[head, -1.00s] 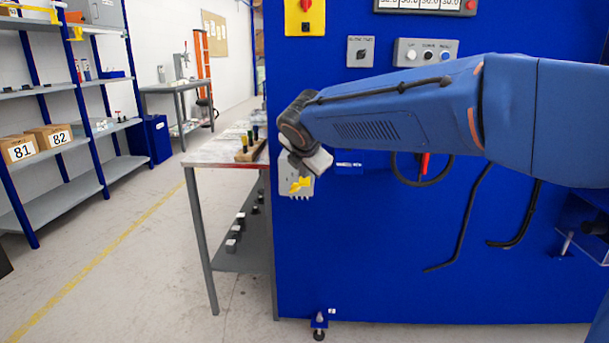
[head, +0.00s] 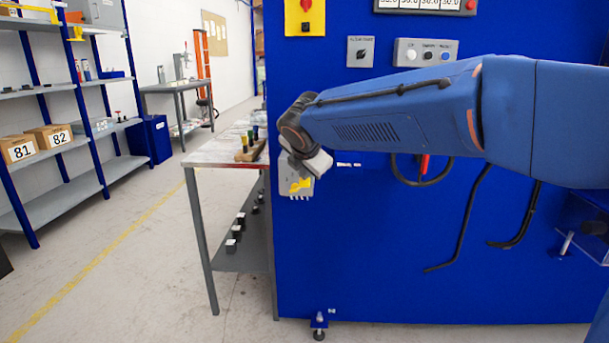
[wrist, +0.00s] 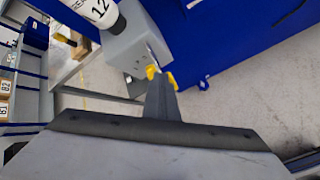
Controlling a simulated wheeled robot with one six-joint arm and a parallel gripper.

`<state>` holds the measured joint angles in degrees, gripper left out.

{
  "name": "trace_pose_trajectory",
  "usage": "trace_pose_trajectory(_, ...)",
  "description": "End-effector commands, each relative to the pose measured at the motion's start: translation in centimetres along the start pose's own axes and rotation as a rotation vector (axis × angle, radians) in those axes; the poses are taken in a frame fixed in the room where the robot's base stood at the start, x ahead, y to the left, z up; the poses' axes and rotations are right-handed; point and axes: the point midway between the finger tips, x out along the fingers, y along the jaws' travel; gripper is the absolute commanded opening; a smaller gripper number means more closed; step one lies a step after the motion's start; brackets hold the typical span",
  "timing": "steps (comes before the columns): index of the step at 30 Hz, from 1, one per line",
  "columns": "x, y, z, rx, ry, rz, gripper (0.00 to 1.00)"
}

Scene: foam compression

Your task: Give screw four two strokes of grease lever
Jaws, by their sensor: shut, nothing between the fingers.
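A grey box (head: 305,192) with short fittings along its lower edge is mounted on the blue machine's front, and it also shows in the wrist view (wrist: 132,48). Yellow lever parts (head: 299,186) sit on its face. In the wrist view, yellow bits (wrist: 170,80) show on both sides of my fingertips. My gripper (wrist: 160,80) is shut and holds nothing. Its tip is right at the yellow parts and partly covers them; I cannot tell if it touches. A white cylinder marked 12 (wrist: 97,10) stands on the box. I cannot make out screw four's label.
The blue machine (head: 400,270) fills the right side, with a selector switch (head: 360,52) and button panel (head: 425,52) above my arm. Black hoses (head: 462,220) hang on it. A workbench (head: 215,153) stands left of the box. The floor further left is clear.

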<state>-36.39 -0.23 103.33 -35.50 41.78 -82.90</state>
Motion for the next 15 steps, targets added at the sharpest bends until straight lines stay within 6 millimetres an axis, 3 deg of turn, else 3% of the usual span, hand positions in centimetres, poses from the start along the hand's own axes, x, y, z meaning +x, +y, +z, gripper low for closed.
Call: trace_pose_trajectory(15, -1.5, 1.1, 1.1, 0.0, -0.001, 0.0, 0.0)
